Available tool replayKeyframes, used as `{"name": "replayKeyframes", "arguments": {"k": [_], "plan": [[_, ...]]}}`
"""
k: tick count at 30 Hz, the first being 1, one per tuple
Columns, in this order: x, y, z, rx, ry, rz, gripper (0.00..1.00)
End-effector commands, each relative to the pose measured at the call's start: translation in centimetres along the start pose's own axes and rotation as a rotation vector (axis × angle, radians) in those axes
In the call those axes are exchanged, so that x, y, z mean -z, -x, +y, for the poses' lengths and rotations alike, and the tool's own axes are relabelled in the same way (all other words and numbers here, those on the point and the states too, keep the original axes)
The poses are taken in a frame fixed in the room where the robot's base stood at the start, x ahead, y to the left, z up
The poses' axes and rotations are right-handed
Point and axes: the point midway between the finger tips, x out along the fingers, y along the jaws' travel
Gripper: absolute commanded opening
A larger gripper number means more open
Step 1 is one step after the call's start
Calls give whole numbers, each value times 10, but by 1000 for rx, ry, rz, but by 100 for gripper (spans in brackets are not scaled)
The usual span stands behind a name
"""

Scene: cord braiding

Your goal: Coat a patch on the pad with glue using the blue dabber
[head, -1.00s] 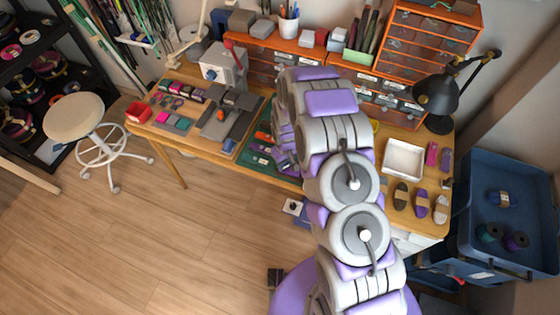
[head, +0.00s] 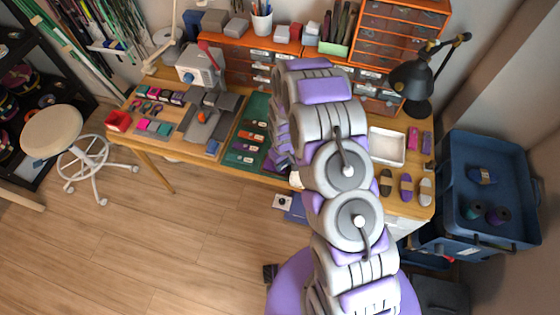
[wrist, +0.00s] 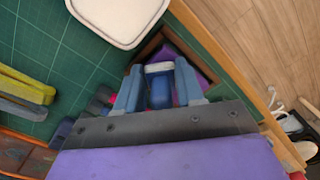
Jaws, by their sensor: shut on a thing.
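In the wrist view my gripper (wrist: 160,90) is shut on the blue dabber (wrist: 160,97). The dabber's pale end shows between the two fingers. A purple pad in a brown frame (wrist: 208,68) lies just beyond the fingers, partly hidden by them. I cannot tell whether the dabber touches the pad, and no glue is clearly visible on it. In the head view my own arm hides the gripper and the dabber.
The green mat (head: 236,146) carries several small coloured items. In the wrist view a white dish (wrist: 118,14) and yellow and grey bars (wrist: 24,92) lie on the mat. A white tray (head: 386,158) stands right of my arm. Orange drawers (head: 262,72) line the table's back.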

Motion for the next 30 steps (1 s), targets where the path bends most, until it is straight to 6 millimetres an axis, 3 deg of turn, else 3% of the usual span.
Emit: {"name": "replayKeyframes", "arguments": {"k": [13, 30], "plan": [[-22, -1, 17, 2, -1, -1, 13], [3, 0, -4, 1, 1, -3, 13]]}}
